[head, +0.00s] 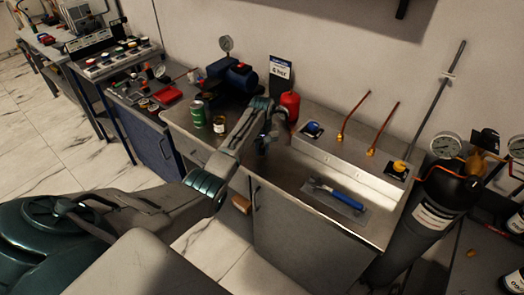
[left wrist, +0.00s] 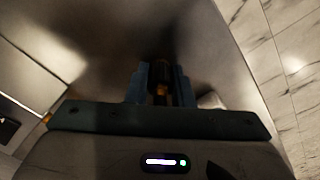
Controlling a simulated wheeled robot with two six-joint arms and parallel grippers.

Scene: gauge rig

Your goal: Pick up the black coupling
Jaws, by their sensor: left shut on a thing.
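My left gripper (head: 262,148) is low over the steel worktop (head: 225,158), near its front edge and left of the metal gauge rig. In the left wrist view its two blue-grey fingers (left wrist: 159,85) are closed on a dark piece with orange-brown parts, the black coupling (left wrist: 160,76). The coupling is in shadow and partly hidden by the fingers. I cannot make it out in the head view, nor tell whether it touches the worktop. My right gripper is not in view.
A green can (head: 197,113), a small jar (head: 219,125) and a red bottle (head: 290,104) stand near the arm. A blue pump (head: 232,80) is behind. The rig (head: 340,155) has upright copper pipes. A blue-handled tool (head: 340,194) lies in front of it.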

